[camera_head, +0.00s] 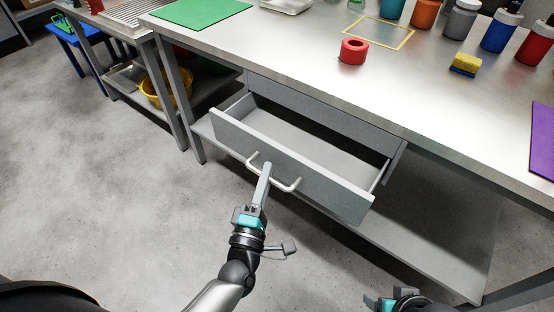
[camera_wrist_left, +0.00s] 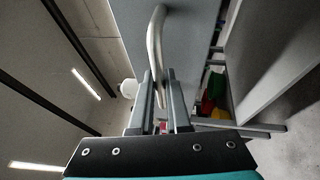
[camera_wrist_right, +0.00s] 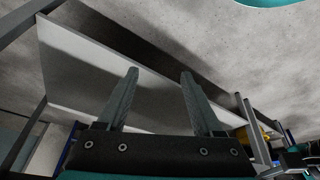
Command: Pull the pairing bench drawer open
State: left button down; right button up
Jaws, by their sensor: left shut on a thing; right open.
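The grey bench drawer (camera_head: 290,160) stands pulled out from under the steel bench top (camera_head: 290,65), and its inside looks empty. A curved metal handle (camera_head: 288,186) is on its front. My left gripper (camera_head: 266,172) is shut on the handle near its middle. The left wrist view shows the handle (camera_wrist_left: 155,40) passing between the fingers (camera_wrist_left: 160,90), with the drawer front (camera_wrist_left: 185,45) behind. My right gripper (camera_wrist_right: 157,95) is open and empty in the right wrist view. Only part of it shows at the bottom of the head view (camera_head: 392,300).
On the bench are a red tape roll (camera_head: 353,51), a yellow sponge (camera_head: 465,65), several bottles and a green mat (camera_head: 200,10). A lower shelf (camera_head: 425,230) runs beneath the drawer. The floor (camera_head: 90,170) at left is clear.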

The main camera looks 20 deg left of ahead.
pick_arm(q)
jog(key=s+a+p, duration=0.2)
jog(key=s+a, duration=0.2)
jog(key=s, duration=0.6)
jog(key=shift+s, duration=0.4)
pick_arm(e)
jog(key=shift+g, duration=0.4)
jog(key=f, duration=0.3)
jog(key=s+f, duration=0.1)
jog(key=f, duration=0.1)
jog(key=shift+d+f, duration=0.1)
jog(key=shift+f, duration=0.15)
pick_arm(q)
jog(key=c, duration=0.9)
grip_release()
jog(key=shift+d, duration=0.1)
